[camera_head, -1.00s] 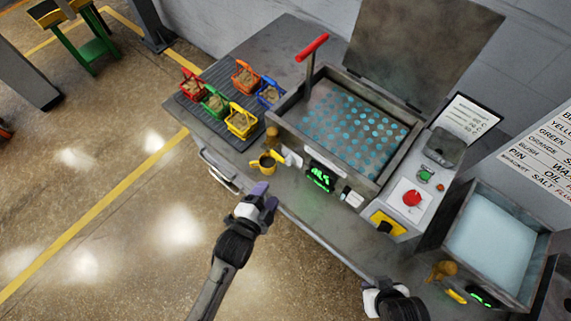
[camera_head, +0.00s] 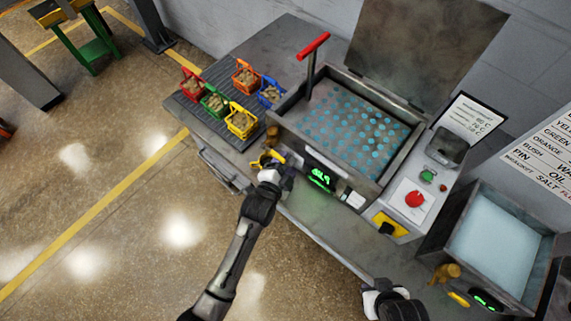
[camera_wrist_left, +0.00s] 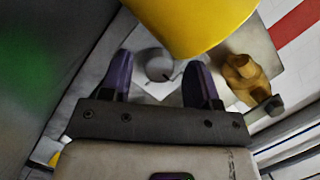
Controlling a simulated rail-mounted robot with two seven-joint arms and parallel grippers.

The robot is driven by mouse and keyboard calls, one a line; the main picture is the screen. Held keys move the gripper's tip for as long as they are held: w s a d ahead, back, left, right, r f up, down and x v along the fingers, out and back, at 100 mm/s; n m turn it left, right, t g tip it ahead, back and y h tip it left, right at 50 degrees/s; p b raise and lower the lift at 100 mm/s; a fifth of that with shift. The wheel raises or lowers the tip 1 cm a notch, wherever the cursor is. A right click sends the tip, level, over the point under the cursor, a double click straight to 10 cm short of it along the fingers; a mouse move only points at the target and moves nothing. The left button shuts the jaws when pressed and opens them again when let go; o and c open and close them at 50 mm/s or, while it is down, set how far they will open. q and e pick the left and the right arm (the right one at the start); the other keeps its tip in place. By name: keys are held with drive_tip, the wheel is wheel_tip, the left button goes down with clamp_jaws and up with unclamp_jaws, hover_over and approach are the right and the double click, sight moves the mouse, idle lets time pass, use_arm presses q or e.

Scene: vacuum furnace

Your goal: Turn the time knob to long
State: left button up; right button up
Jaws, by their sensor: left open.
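A round grey knob (camera_wrist_left: 159,66) on a white plate (camera_wrist_left: 150,92) shows between my fingers in the left wrist view. Its dark mark points to the lower right. I cannot read a label, so I cannot tell whether it is the time knob. My left gripper (camera_wrist_left: 161,78) is open, with a dark purple finger on either side of the knob; contact cannot be seen. In the head view my left gripper (camera_head: 284,172) is at the furnace front, left of the green display (camera_head: 320,177), and hides the knob. My right gripper (camera_head: 371,301) is at the bottom edge, its fingers unclear.
A yellow part (camera_wrist_left: 192,20) looms close above the knob in the wrist view, with a brass fitting (camera_wrist_left: 245,78) to its right. Several coloured baskets (camera_head: 241,122) stand on the left rack. The red button (camera_head: 415,200) and black switch (camera_head: 387,228) are further right.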

use_arm(q)
drive_tip(key=c, duration=0.9)
drive_tip(key=shift+m+t+p, duration=0.3)
drive_tip(key=shift+m+p, duration=0.05)
drive_tip(key=shift+m, duration=0.35)
drive_tip(key=shift+f+m+y, duration=0.1)
drive_tip(key=shift+m+y, duration=0.2)
drive_tip(key=shift+m, duration=0.4)
drive_tip(key=shift+s+f+m+t+b, duration=0.1)
drive_tip(key=shift+m+t+b, duration=0.45)
drive_tip(key=shift+m, duration=0.45)
drive_tip(key=shift+m+t, duration=0.35)
drive_tip(key=shift+m, duration=0.05)
